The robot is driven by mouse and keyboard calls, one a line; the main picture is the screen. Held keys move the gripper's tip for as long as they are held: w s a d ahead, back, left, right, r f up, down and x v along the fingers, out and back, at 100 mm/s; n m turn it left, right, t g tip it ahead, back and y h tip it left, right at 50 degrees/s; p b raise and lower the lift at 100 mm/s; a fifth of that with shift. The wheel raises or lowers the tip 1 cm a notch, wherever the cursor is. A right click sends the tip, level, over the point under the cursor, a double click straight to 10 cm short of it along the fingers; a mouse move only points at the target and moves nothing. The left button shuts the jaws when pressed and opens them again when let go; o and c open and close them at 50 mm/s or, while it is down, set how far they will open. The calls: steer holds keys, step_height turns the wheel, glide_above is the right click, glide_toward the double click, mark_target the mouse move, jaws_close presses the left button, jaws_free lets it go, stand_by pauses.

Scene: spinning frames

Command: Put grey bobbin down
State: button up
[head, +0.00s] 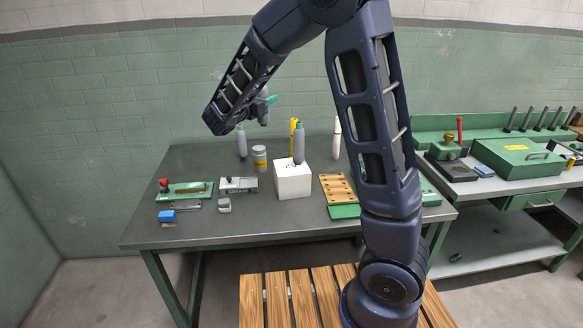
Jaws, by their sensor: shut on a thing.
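My gripper (261,101) is at the end of my raised arm, above the back of the grey table (200,152). It is shut on a small grey bobbin (263,115), held in the air clear of the table. A teal part shows beside it; the arm link hides much of the grip. Another grey bobbin with a green top (242,143) stands upright on the table, below and left of my gripper.
A wooden board with holes (338,188), a green-based tool (185,192) and a blue block (167,216) lie forward. The table's back left is bare.

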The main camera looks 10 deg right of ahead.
steer(key=s+d+r+m+g+h, duration=0.1)
steer(key=s+d+r+g, duration=0.1)
steer(key=s+d+r, duration=0.35)
steer(key=f, duration=0.7)
steer(key=w+d+f, duration=0.1)
steer(key=f, duration=1.3)
steer(key=shift+w+d+f, duration=0.2)
steer(key=shift+w+f, duration=0.05)
steer(key=shift+f, duration=0.05)
steer(key=shift+f, duration=0.1)
steer(key=o, duration=1.1)
